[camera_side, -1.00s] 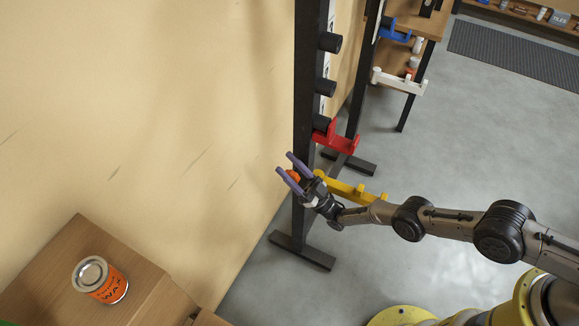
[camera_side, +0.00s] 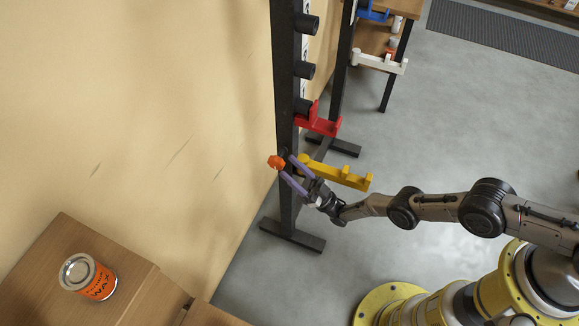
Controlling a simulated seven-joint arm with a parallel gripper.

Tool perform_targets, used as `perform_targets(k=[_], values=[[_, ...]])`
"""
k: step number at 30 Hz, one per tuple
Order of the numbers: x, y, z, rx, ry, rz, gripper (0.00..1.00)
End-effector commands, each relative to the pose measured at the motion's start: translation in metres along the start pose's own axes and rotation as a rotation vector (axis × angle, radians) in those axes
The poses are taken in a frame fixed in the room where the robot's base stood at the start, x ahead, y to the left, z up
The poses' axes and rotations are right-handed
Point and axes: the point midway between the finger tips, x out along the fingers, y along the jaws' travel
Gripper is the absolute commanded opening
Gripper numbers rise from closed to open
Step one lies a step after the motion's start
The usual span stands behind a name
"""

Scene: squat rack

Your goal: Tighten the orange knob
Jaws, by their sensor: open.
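The orange knob (camera_side: 276,162) sticks out to the left of the dark rack upright, at about the height of the yellow arm (camera_side: 338,174). My gripper (camera_side: 286,164) has two purple fingers. It is open and comes in from the lower right, with its fingertips close to the knob's right side. The knob appears just beyond the fingertips, in line with the gap between them. I cannot tell whether either finger touches it.
The dark rack upright (camera_side: 286,80) carries several black pegs and a red arm (camera_side: 318,122). A pale wall panel (camera_side: 150,110) stands close on the left. A wax can (camera_side: 89,277) sits on a wooden box at lower left. A second upright with a white arm (camera_side: 378,62) stands behind.

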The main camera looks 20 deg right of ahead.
Motion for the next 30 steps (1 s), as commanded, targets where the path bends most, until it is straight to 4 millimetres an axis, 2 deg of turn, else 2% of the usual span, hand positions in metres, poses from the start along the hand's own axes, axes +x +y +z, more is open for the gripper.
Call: perform_targets(k=[6, 12, 17, 20, 23, 30], values=[[-0.002, -0.001, 0.004, -0.021, -0.017, -0.002, 0.57], [-0.036, -0.011, 0.030, -0.027, -0.215, -0.003, 0.57], [-0.051, -0.013, 0.036, -0.028, -0.415, -0.010, 0.57], [-0.057, -0.015, 0.029, -0.022, -0.527, -0.015, 0.57], [-0.060, -0.016, 0.014, -0.012, -0.626, -0.019, 0.57], [-0.052, -0.016, -0.037, 0.019, -0.772, -0.015, 0.57]])
